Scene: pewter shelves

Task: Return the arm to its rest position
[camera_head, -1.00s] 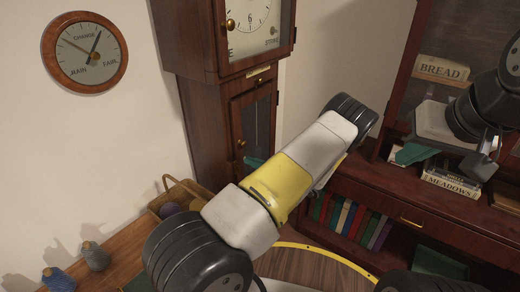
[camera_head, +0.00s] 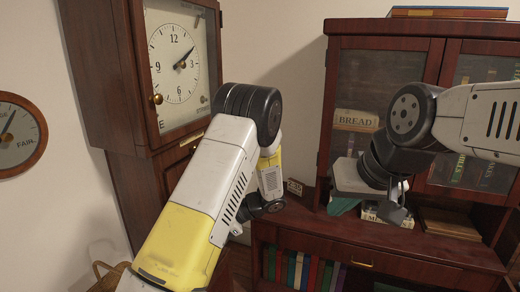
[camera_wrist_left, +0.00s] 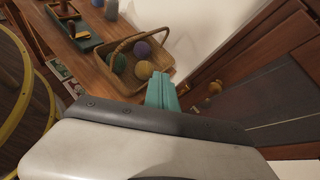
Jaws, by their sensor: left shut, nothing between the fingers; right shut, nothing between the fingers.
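My right gripper (camera_head: 396,210) hangs below its dark wrist at the right of the head view, in front of the books in the cabinet. It is shut and empty. My left arm crosses the middle of the head view, its forearm folded back behind the white and yellow upper link. Only a small grey part of my left gripper (camera_head: 237,229) shows past that link; it is shut and holds nothing. In the left wrist view a pale link of mine fills the bottom.
A tall clock (camera_head: 178,65) stands close behind my left arm. A dark red cabinet (camera_head: 425,262) with books is at the right.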

